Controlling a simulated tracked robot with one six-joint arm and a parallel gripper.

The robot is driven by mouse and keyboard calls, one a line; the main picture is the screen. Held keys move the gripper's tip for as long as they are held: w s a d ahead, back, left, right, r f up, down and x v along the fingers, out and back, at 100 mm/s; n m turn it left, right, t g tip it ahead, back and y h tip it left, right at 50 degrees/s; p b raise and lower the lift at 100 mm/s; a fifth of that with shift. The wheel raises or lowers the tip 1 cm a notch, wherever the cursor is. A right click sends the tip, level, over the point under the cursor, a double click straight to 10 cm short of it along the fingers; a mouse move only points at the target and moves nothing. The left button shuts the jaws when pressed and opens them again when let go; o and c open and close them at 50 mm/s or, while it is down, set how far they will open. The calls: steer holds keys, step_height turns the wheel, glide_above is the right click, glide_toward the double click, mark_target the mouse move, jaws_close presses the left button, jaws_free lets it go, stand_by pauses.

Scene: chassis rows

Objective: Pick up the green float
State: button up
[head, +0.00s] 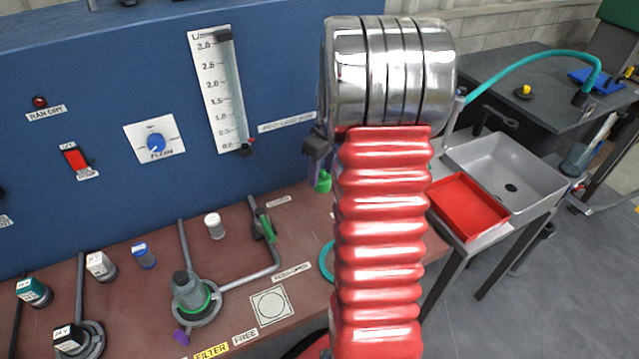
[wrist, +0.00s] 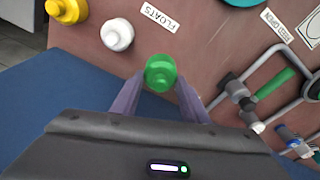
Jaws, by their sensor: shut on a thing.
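The green float (wrist: 160,73) is between the two fingertips of my gripper (wrist: 160,82) in the wrist view, and the gripper is shut on it. In the head view the green float (head: 323,181) shows just left of my red arm sleeve, above the brown bench. Part of my gripper (head: 318,150) shows there too; my arm hides the rest. How far the float is above the bench is hard to tell.
A white float (wrist: 117,35) and a yellow float (wrist: 67,10) stand beside the FLOATS label (wrist: 160,17). A pipe with a green-handled valve (head: 263,222) and a filter jar (head: 189,290) stand on the bench. The blue panel (head: 110,130) rises behind. A red tray (head: 467,205) sits by the sink.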

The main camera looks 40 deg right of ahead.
mark_target(321, 171)
step_height(321, 171, up, 4)
steer(key=shift+r, duration=0.1)
stand_by(0.7)
